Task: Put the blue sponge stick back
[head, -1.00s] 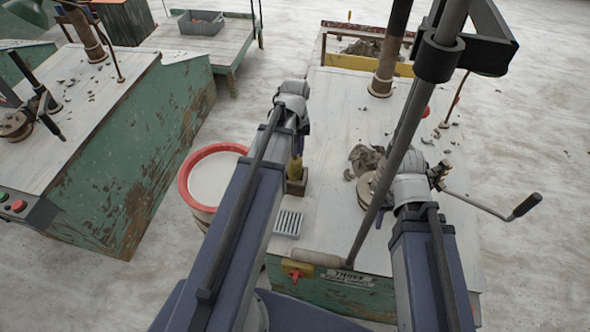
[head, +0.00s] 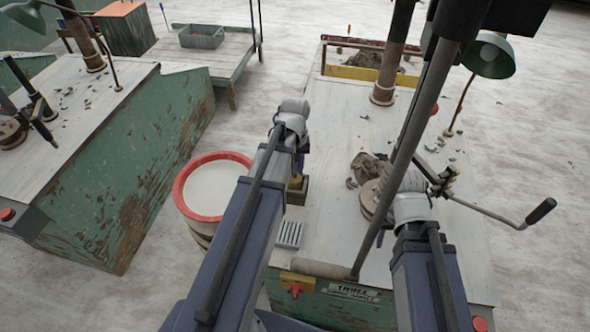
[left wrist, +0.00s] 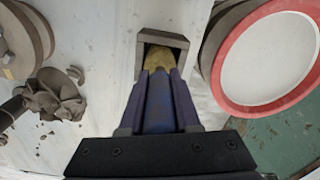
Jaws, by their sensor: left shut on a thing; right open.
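The blue sponge stick (left wrist: 158,108) has a blue handle and a yellow sponge end (left wrist: 160,60). My left gripper (left wrist: 160,78) is shut on the handle in the left wrist view. The sponge end points into the mouth of a small square box (left wrist: 175,42); how deep it sits I cannot tell. In the head view the yellow end (head: 296,183) shows at the box (head: 301,196), and my left arm hides part of both. My right gripper (head: 380,236) is open beside the round wheel (head: 369,199), mostly hidden by its arm and a dark pole.
A red-rimmed bucket (head: 218,214) stands left of the bench (head: 335,180). A slotted grate (head: 289,234) lies in front of the box. Clay scraps (head: 369,166) lie by the wheel. A crank handle (head: 540,211) sticks out right.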

